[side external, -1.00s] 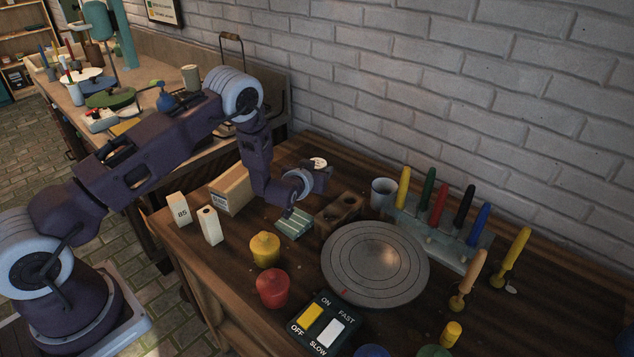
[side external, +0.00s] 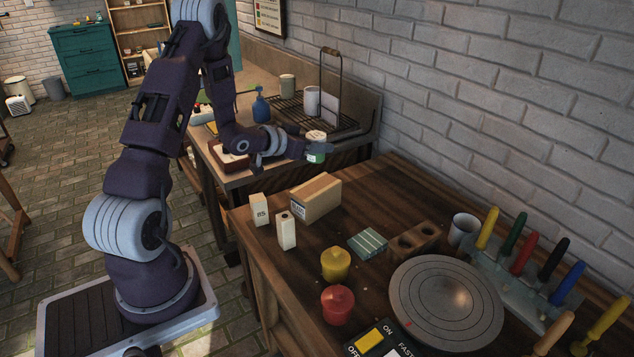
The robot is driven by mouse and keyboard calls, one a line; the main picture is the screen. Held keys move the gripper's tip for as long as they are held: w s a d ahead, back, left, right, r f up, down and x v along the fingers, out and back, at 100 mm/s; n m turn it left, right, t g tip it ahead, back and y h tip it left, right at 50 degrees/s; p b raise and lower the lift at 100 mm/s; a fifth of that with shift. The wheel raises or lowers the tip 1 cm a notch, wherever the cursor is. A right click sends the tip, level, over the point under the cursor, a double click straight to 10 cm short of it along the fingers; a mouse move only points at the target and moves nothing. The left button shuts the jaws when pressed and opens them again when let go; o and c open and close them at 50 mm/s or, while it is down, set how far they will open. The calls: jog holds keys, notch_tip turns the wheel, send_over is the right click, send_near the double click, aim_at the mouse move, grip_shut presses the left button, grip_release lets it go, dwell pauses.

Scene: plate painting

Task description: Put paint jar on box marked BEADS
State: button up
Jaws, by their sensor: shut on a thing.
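The paint jar (side external: 316,153) has a pale lid and a green band. My gripper (side external: 308,147) is shut on it from the left and holds it upright in the air, near the front edge of the far counter. A tan cardboard box (side external: 320,197) lies on the near wooden table, below the jar in the picture. A small printed label is on its left end, too small to read, so I cannot tell if it says BEADS. Its top is bare.
Two white cartons (side external: 286,231) stand left of the box. Yellow (side external: 335,264) and red (side external: 338,304) pots, a turntable (side external: 445,302), a wooden block with holes (side external: 413,241) and a brush rack (side external: 520,275) fill the near table (side external: 275,270). A wire rack (side external: 345,125) stands on the far counter.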

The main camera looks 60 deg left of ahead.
notch_tip(320, 180, down, 8)
jog(key=shift+f, duration=0.1)
jog(key=shift+f, duration=0.15)
jog(key=o, duration=1.5)
